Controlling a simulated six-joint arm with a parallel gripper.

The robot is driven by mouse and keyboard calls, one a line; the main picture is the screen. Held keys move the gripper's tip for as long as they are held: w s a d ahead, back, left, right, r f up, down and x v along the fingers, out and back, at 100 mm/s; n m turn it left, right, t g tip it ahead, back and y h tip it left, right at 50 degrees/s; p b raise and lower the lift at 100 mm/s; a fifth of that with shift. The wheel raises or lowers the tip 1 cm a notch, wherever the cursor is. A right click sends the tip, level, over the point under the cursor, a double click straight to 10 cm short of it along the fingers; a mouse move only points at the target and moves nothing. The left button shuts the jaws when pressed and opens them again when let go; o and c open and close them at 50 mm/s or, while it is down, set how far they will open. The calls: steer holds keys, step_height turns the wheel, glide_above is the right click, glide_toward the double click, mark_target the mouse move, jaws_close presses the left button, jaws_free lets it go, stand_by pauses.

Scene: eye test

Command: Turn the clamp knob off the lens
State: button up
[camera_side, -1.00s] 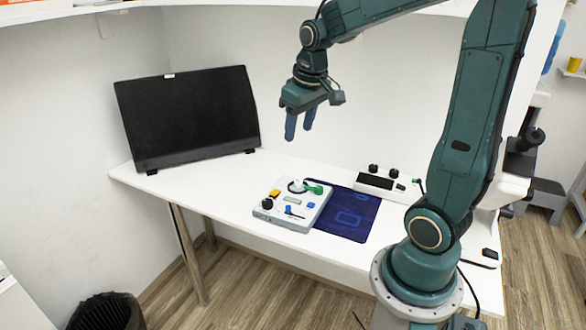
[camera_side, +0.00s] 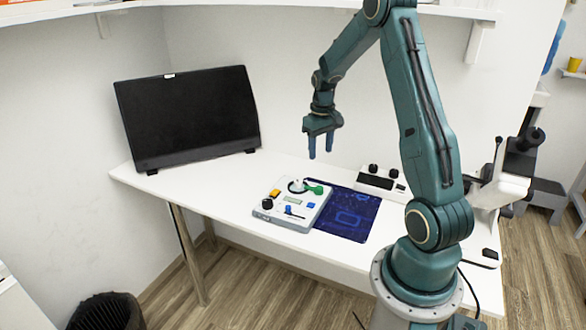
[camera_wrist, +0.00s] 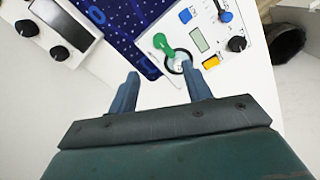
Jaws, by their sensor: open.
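A white control box (camera_side: 283,221) lies on the desk. On its top is a green handle (camera_side: 314,189), which looks like the clamp knob, beside a white round part with a dark ring, likely the lens (camera_side: 297,185). In the wrist view the green handle (camera_wrist: 163,44) angles in toward the dark-ringed lens (camera_wrist: 180,63). I cannot tell whether the handle lies over the lens or only beside it. My gripper (camera_side: 321,150) is open and empty, above the desk and apart from the box. Its two blue fingers (camera_wrist: 163,75) show in the wrist view, below the handle in the picture.
The box also carries a blue lever (camera_side: 291,210), a black knob (camera_side: 267,204), an orange button (camera_side: 275,193) and a small display (camera_side: 293,201). A dark blue mat (camera_side: 356,232) lies right of it. A white unit with black knobs (camera_side: 382,185) and a monitor (camera_side: 188,115) stand behind.

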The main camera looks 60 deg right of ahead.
mark_target(319, 187)
steer(key=shift+f, duration=0.1)
steer(key=shift+f, duration=6.8)
steer(key=shift+c, duration=0.2)
steer(key=shift+d, duration=0.1)
steer(key=c, duration=0.9)
